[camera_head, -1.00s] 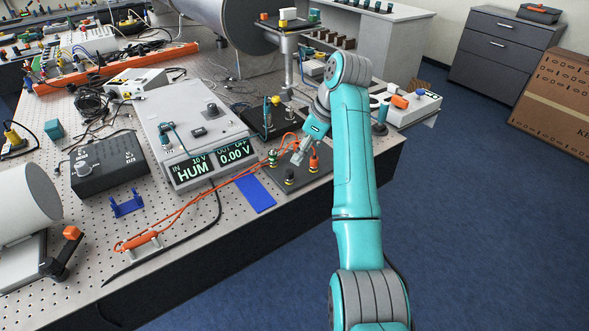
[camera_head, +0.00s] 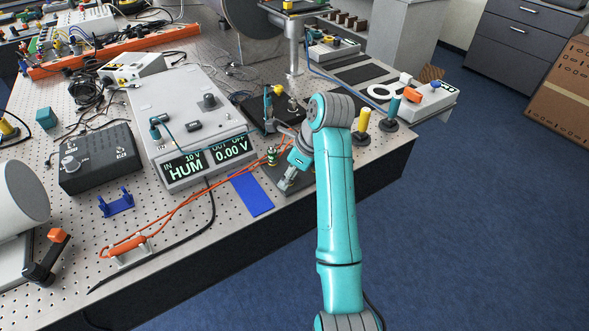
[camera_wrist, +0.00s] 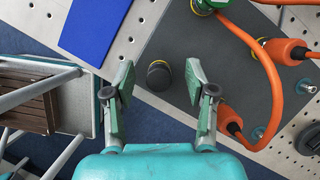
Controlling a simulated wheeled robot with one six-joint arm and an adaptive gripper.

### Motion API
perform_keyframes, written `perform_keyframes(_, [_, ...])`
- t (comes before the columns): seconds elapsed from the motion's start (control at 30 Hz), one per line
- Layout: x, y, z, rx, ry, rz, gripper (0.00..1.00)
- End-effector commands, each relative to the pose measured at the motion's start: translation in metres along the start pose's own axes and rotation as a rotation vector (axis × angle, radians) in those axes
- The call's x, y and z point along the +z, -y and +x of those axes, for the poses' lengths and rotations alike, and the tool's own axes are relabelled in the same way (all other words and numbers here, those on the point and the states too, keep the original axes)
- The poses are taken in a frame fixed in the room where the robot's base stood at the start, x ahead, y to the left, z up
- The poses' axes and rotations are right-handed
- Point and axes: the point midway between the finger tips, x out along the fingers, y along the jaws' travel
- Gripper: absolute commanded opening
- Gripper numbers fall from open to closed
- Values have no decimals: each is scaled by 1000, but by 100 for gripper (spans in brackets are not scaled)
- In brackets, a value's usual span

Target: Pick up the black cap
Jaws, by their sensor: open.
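The black cap (camera_wrist: 159,74) shows in the wrist view as a round black knob with a yellow ring at its base, on the dark grey plate (camera_wrist: 175,38). My gripper (camera_wrist: 159,84) is open, with one finger on each side of the cap in that picture. The cap looks clear of both fingers, but I cannot tell the height left between them. In the head view my gripper (camera_head: 287,184) is over the plate's front part and hides the cap.
Orange plugs (camera_wrist: 287,50) and (camera_wrist: 230,121) with an orange cable stand right of the cap, the lower one close to my right finger. A green terminal (camera_wrist: 204,5) is behind. A blue strip (camera_wrist: 92,27) lies left. The table edge is near.

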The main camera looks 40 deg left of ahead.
Motion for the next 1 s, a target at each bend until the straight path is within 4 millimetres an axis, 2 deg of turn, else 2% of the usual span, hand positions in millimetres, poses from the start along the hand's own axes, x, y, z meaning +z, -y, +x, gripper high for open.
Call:
perform_keyframes(0.3, [1, -4, 5, -1, 0, 0, 56])
perform_keyframes(0.5, [1, -4, 5, -1, 0, 0, 8])
perform_keyframes(1.0, [2, 0, -1, -2, 1, 0, 7])
